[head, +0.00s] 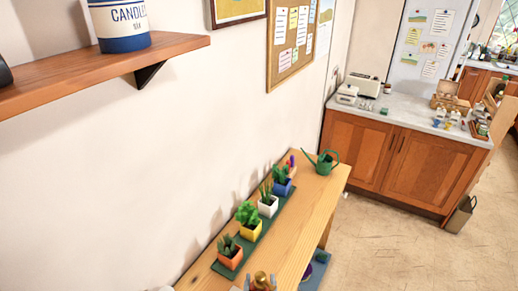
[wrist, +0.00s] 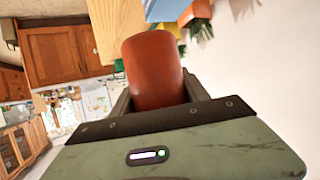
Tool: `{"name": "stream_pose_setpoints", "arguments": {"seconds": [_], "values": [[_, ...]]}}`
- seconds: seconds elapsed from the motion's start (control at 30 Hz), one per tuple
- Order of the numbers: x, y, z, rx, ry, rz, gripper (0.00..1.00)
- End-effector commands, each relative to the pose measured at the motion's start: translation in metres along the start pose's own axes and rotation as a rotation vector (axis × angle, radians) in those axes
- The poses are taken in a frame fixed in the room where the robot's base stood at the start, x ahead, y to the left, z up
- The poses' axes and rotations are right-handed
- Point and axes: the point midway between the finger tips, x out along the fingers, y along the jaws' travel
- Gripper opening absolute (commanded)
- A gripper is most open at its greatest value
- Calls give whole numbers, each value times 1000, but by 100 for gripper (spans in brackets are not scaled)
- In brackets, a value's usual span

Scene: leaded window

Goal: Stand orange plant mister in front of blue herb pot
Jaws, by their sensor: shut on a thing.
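The orange plant mister (wrist: 153,70) fills the middle of the wrist view as a smooth orange-brown cylinder. My gripper (wrist: 158,96) is shut on it, with one finger on each side. The mister's far end and spray head cannot be made out there. The blue herb pot (head: 283,188) with a green plant stands in the row on the wooden bench (head: 312,213), in the head view. It is between the white pot (head: 268,207) and a pot with a purple top at the far end. The bench strip in front of the blue pot is bare.
A yellow pot (head: 250,231) and an orange pot (head: 230,257) stand nearer in the row on a green mat. A green watering can (head: 322,163) stands at the bench's far end. A wall shelf (head: 100,73) with a candle tin (head: 121,25) juts out at upper left.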

Motion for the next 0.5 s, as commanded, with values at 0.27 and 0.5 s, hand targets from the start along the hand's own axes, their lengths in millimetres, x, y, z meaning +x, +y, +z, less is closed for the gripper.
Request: {"name": "stream_pose_setpoints", "arguments": {"seconds": [0.27, 0.5], "values": [[-64, 0, -41, -1, -4, 0, 0], [-99, -2, -60, -4, 5, -6, 0]]}}
